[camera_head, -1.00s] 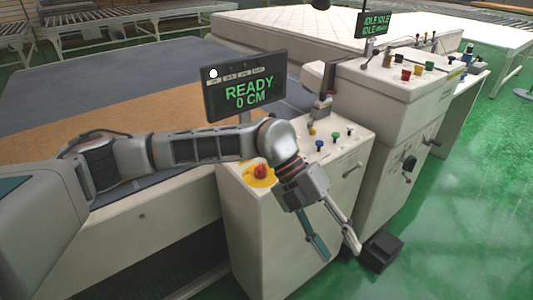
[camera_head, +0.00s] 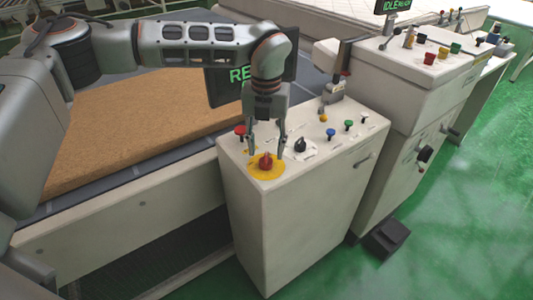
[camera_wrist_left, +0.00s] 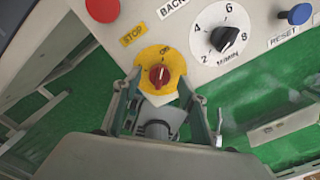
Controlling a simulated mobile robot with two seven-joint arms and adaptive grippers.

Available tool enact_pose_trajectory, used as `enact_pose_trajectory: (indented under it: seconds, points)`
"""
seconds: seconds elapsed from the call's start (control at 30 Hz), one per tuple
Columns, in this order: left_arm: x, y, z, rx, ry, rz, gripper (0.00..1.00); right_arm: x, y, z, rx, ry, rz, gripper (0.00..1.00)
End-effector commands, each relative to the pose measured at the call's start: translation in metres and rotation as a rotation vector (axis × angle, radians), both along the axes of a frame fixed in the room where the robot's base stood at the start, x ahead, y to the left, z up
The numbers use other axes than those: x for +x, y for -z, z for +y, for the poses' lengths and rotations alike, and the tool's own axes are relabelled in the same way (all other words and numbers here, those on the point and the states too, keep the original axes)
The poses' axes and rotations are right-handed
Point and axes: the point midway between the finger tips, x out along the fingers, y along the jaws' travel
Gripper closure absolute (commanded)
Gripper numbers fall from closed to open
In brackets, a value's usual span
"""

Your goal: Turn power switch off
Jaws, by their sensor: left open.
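The power switch is a red knob (camera_head: 265,161) on a yellow plate (camera_head: 278,172), on top of the white control cabinet (camera_head: 305,205). In the left wrist view the red knob (camera_wrist_left: 159,75) has an "ON" label on its yellow plate (camera_wrist_left: 176,57), and its pointer is toward that label. My left gripper (camera_head: 267,152) points down over the knob with its fingers open. In the left wrist view the fingertips (camera_wrist_left: 162,90) stand on either side of the yellow plate, apart from the knob. My right gripper is not in view.
A black dial (camera_wrist_left: 224,38) numbered in M/MIN is right of the switch, with a blue reset button (camera_wrist_left: 299,14) beyond. A red stop button (camera_head: 240,131) is close behind. A display (camera_head: 224,86) stands behind my arm. A black pedal (camera_head: 387,238) is on the green floor.

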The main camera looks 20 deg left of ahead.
Motion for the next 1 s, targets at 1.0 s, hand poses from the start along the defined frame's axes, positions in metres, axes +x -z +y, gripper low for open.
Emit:
enact_pose_trajectory:
  seconds: [1.0]
  points:
    - [0.000, 0.030, -0.001, -0.001, -0.011, 0.001, 0.95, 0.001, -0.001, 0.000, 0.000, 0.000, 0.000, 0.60]
